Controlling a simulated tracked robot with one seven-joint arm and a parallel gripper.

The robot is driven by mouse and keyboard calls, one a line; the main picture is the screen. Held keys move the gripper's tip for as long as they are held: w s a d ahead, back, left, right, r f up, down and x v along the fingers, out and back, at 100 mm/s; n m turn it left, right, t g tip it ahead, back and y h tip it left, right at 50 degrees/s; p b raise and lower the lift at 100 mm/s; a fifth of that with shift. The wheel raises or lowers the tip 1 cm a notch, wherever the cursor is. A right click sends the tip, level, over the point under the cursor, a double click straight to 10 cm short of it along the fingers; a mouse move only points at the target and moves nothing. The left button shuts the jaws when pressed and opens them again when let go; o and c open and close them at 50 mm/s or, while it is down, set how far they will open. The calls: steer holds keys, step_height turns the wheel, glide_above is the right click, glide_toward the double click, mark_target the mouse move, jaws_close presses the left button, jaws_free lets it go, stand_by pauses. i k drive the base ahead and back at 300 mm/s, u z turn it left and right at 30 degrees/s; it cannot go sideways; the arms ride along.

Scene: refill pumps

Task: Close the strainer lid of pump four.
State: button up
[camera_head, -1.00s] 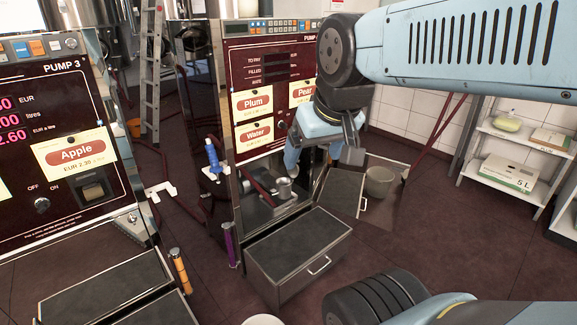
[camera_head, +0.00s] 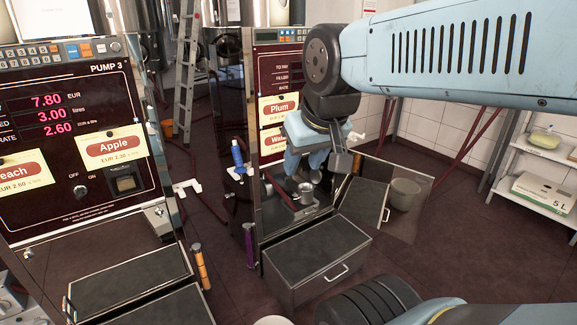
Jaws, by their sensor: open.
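Pump four (camera_head: 268,185) stands in the middle, its front panel partly hidden behind my arm. Its lower bay is open. A small round metal strainer cup (camera_head: 306,191) shows low in the bay, beside a dark red hose. I cannot clearly make out its lid or the lid's angle. My gripper (camera_head: 317,168) is open and empty, pointing down in front of the bay. In the picture its fingers lie just above and either side of the cup; I cannot tell whether they touch anything.
A grey step box (camera_head: 318,250) with a handle stands before pump four. A blue nozzle (camera_head: 238,157) and a purple-handled post (camera_head: 249,245) are left of the bay. A bucket (camera_head: 404,194) is at right. Pump 3 (camera_head: 75,150) fills the left. Open floor lies at right.

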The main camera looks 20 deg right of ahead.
mark_target(316, 175)
steer(key=z, duration=0.2)
steer(key=i, duration=0.15)
steer(key=u, duration=2.75)
steer(key=k, duration=1.7)
steer(key=z, duration=3.9)
steer(key=k, duration=0.1)
steer(key=u, duration=1.3)
